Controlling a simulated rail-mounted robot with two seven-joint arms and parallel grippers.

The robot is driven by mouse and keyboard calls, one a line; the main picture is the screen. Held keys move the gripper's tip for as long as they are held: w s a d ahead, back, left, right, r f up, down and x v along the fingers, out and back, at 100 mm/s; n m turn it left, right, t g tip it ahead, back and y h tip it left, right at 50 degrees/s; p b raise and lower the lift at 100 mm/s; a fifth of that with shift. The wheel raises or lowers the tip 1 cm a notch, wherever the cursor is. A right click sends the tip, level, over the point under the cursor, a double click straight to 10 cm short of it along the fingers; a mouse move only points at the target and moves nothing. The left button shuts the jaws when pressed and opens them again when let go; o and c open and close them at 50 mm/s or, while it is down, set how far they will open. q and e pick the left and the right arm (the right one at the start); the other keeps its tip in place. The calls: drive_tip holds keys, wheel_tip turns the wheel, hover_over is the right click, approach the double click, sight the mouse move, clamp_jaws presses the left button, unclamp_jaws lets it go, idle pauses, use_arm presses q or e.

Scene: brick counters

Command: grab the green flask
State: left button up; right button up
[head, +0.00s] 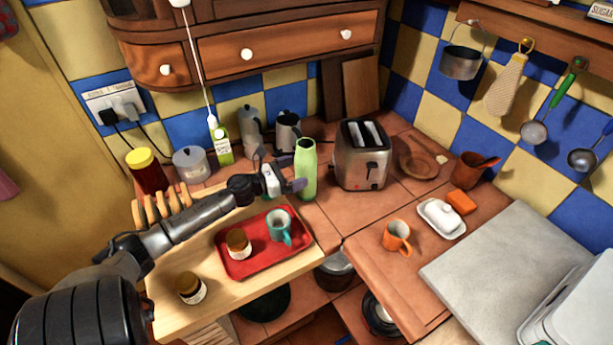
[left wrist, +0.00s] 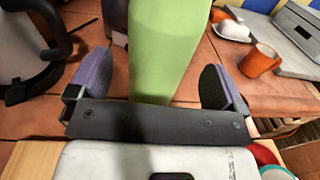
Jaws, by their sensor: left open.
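The green flask (head: 306,168) stands upright on the tiled counter, left of the toaster. My left gripper (head: 285,174) is just left of the flask, pointing at it, with its purple-grey fingers spread. In the left wrist view the flask (left wrist: 165,50) rises between the two open fingers of the left gripper (left wrist: 157,88). The flask's top is out of that view. My right gripper is not in view.
A silver toaster (head: 362,155) stands close right of the flask. A kettle (head: 287,130) and a moka pot (head: 250,128) stand behind it. A red tray (head: 234,266) with a teal mug (head: 279,226) and a jar lies in front. An orange mug (head: 397,237) stands at right.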

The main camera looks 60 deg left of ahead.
sight(306, 167)
use_arm(q)
drive_tip(key=shift+w+d+b, duration=0.2)
drive_tip(key=shift+w+b, duration=0.2)
drive_tip(key=shift+w, duration=1.7)
drive_tip(key=c, duration=1.2)
drive_tip(key=shift+r, duration=0.1)
drive_tip(key=shift+c, duration=0.6)
drive_tip(key=shift+r, duration=0.15)
